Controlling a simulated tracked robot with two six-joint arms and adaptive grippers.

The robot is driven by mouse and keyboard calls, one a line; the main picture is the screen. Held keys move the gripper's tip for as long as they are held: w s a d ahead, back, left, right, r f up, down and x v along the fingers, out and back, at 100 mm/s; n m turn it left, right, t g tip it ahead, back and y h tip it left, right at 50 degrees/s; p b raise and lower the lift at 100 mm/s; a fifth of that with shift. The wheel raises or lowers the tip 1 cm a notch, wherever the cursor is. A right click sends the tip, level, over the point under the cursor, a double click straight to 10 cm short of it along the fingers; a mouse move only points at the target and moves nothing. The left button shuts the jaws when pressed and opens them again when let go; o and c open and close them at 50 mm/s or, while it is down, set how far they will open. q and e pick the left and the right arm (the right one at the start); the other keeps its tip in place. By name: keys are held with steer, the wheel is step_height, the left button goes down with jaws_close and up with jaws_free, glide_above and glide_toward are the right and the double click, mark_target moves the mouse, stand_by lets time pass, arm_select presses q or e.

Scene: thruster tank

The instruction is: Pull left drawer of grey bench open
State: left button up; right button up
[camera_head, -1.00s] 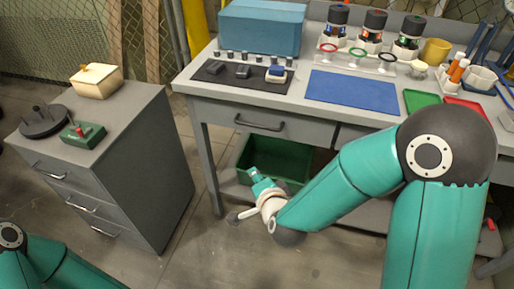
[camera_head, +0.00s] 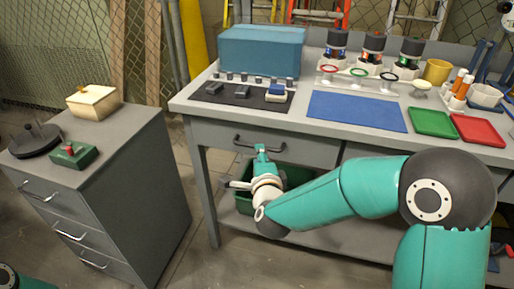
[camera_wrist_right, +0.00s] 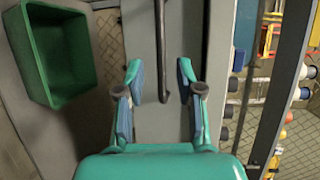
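The grey bench (camera_head: 190,104) has a left drawer (camera_head: 312,150) that looks shut, with a dark bar handle (camera_head: 258,144) on its front. My right gripper (camera_head: 261,150) is just below and in front of this handle. In the right wrist view my right gripper (camera_wrist_right: 158,72) is open, its two fingers spread wide. The handle (camera_wrist_right: 163,60) lies between the fingers in that view, with a gap on both sides. I cannot tell its exact depth from the fingertips. My left gripper is not in view.
A green bin (camera_head: 298,176) stands under the bench, close to my right gripper; it also shows in the wrist view (camera_wrist_right: 76,92). A grey cabinet (camera_head: 150,170) with drawers stands at left. The benchtop holds a blue box (camera_head: 262,52), a blue mat (camera_head: 356,111) and trays.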

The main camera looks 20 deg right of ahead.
steer(key=x, duration=0.6)
steer(key=shift+f, duration=0.1)
steer(key=shift+c, duration=0.4)
steer(key=shift+s, duration=0.1)
jaws_close()
